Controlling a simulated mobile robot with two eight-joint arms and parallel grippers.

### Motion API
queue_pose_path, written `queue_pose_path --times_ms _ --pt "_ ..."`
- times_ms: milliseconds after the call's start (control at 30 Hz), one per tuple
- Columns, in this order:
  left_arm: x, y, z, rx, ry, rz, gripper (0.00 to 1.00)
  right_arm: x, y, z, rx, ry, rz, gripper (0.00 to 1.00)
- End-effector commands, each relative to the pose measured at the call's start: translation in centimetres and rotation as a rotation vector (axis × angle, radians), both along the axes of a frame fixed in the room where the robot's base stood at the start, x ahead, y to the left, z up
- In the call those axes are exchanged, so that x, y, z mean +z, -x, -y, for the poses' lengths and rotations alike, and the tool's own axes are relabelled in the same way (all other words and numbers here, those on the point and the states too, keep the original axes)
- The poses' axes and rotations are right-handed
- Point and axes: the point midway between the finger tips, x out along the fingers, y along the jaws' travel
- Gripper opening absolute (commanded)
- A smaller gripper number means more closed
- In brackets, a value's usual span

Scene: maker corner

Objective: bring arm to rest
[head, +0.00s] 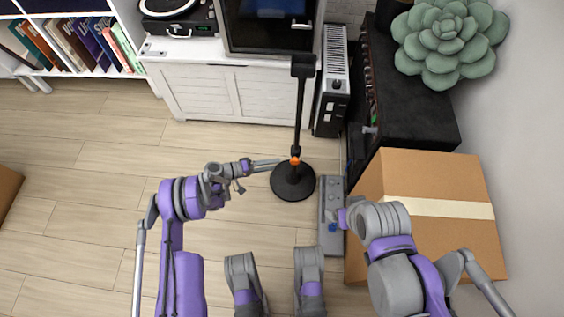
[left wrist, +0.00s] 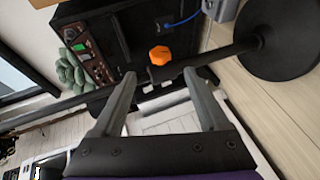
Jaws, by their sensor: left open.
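My left arm (head: 182,205) reaches in from the left in the head view. Its gripper (head: 272,162) is at a black floor stand (head: 299,110), close to the orange knob on the pole. In the left wrist view the two grey fingers (left wrist: 163,95) are spread apart with nothing held between them. The orange knob (left wrist: 160,55) and the dark pole (left wrist: 222,52) show just beyond the fingertips; I cannot tell whether they touch. My right arm (head: 385,235) is bent over the right side, and its gripper does not show.
The stand's round base (head: 293,182) is on the wood floor. A grey strip-like box (head: 331,235) lies beside it, left of a taped cardboard box (head: 430,178). A white cabinet (head: 215,92) and a heater (head: 332,95) stand behind.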

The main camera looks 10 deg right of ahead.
Motion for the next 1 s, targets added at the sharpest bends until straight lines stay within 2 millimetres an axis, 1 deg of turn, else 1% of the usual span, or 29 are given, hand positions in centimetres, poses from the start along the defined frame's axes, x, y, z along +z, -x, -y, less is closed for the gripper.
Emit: queue_pose_path --times_ms 33,100,200,800,900,967,1000 --pt "0.3 0.1 -0.8 0.002 -0.001 0.000 0.77 0.2 0.0 0.0 0.000 0.000 0.000 0.77" --pt "0.4 0.3 -1.4 0.001 -0.001 0.000 0.77 0.3 0.0 0.0 0.000 0.000 0.000 0.77" --pt "0.6 0.4 -1.8 0.000 0.000 0.001 0.77 0.3 0.1 0.0 0.000 0.000 0.000 0.77" --pt "0.6 0.4 -1.9 -0.001 -0.002 -0.001 0.77 0.3 0.1 0.0 0.000 0.000 0.000 0.77" --pt "1.4 0.1 -2.0 0.000 -0.020 -0.004 0.77 0.3 0.1 0.0 0.000 0.000 0.000 0.77" --pt "2.5 -0.3 -2.1 0.004 -0.043 -0.009 0.77 0.3 0.1 0.0 0.000 0.000 0.000 0.77" --pt "3.4 -0.6 -2.2 0.005 -0.065 -0.013 0.77 0.3 0.1 0.0 0.000 0.000 0.000 0.77"
